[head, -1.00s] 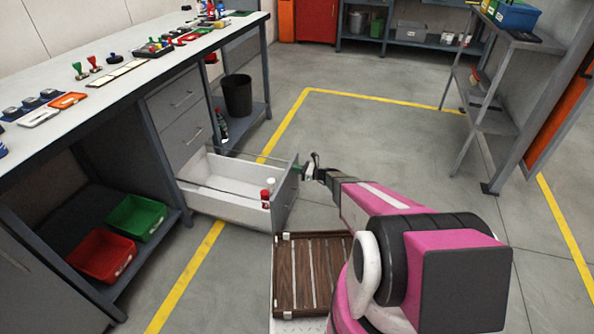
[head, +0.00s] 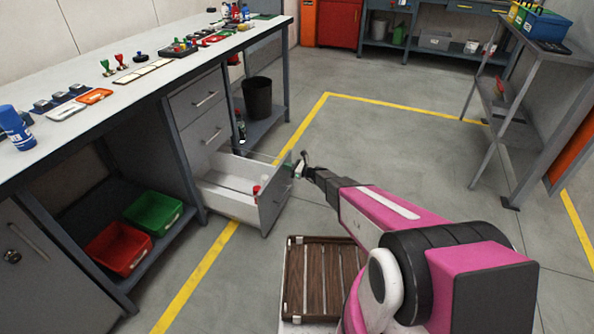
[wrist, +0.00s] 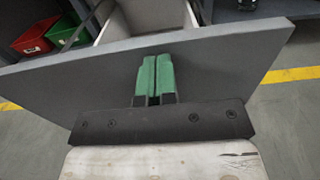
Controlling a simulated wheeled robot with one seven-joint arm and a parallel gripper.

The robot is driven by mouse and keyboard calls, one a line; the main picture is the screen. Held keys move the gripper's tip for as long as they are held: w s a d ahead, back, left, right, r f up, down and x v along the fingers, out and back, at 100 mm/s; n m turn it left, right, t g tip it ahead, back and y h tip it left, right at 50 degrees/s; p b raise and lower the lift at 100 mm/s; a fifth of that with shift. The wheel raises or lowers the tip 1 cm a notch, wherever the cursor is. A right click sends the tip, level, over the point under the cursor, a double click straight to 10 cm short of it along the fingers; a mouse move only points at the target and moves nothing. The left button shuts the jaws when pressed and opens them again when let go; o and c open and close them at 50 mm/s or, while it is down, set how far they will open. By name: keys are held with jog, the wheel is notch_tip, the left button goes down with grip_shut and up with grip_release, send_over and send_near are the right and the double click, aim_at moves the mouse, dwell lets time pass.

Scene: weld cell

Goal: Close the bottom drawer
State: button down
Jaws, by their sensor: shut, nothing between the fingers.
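The bottom drawer (head: 272,208) of the grey cabinet under the workbench stands partly pulled out, with its white inside showing. A small red-and-white item (head: 256,191) is inside near the front. My gripper (head: 298,164) is at the outer face of the drawer front, near its top right edge. In the wrist view, its green fingers (wrist: 154,78) are together, with nothing between them, and point at the grey drawer front (wrist: 215,65). The fingertips appear to touch the panel or nearly so. The exact contact is hard to tell.
Two upper drawers (head: 205,130) are shut. Red (head: 118,248) and green (head: 153,214) bins sit on the low shelf left of the drawer. A black waste bin (head: 257,97) stands on the shelf beyond. A metal rack (head: 490,130) is at right; the floor between is clear.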

jog(key=x, duration=3.8)
jog(key=shift+a+f, duration=0.15)
jog(key=shift+w+a, duration=0.15)
jog(key=shift+a, duration=0.05)
jog(key=v, duration=1.5)
jog(key=s+d+r+n+g+h, duration=0.2)
jog(key=s+d+r+n+h, duration=0.3)
jog(key=s+d, duration=0.9)
jog(key=s+d+r+n+g+h, duration=0.2)
jog(key=s+d+r+n+h, duration=0.4)
jog(key=s+d, duration=0.9)
jog(key=s+d+r+n+g+h, duration=0.2)
jog(key=s+d+r+n+h, duration=0.4)
jog(key=d, duration=1.5)
jog(key=s+r+n, duration=0.5)
jog(key=s+r, duration=0.1)
jog(key=s, duration=0.3)
jog(key=shift+a, duration=0.1)
